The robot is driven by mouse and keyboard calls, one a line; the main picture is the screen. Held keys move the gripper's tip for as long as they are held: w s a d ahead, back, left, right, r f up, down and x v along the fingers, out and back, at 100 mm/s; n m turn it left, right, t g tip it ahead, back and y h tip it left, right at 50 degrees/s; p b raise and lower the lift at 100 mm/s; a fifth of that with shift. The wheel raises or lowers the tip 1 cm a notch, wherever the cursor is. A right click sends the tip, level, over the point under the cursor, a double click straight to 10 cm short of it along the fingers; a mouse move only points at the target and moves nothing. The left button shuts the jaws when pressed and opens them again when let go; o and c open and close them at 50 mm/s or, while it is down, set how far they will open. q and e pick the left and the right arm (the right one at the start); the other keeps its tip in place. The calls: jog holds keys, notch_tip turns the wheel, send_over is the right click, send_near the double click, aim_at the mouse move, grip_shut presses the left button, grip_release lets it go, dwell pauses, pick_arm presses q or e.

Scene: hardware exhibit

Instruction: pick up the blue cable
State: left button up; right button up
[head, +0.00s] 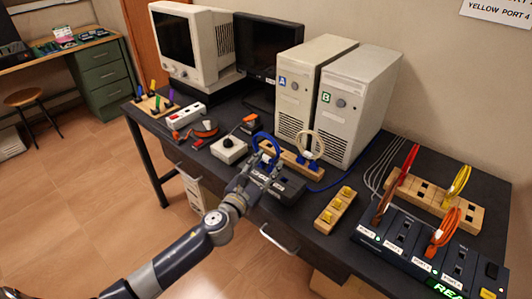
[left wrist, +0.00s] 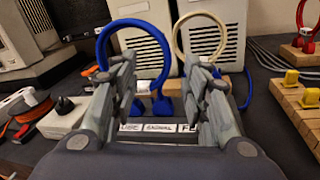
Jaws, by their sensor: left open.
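The blue cable (head: 265,136) is an upright loop on a wooden holder (head: 297,162), beside a cream cable loop (head: 311,144). In the left wrist view the blue loop (left wrist: 133,23) stands ahead, with its two blue ends low between the fingers. My left gripper (head: 267,166) is open at the near side of the loop; its fingers hide part of the cable and holder. In the left wrist view its fingers (left wrist: 160,75) are spread, with the left finger overlapping the loop. I cannot tell whether they touch it. My right gripper is not in view.
Two computer towers (head: 344,112) stand close behind the holder. A joystick box (head: 229,149) is to the left. A block with yellow plugs (head: 335,210) and a port panel (head: 420,253) are to the right. Some bare tabletop lies between the block and the towers.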

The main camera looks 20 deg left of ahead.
aim_at(275, 157)
pick_arm(q)
jog(key=w, duration=0.2)
jog(key=w+d, duration=0.1)
jog(key=w, duration=0.2)
jog(key=shift+w+f, duration=0.15)
jog(key=shift+w, duration=0.15)
jog(key=shift+s, duration=0.1)
grip_shut()
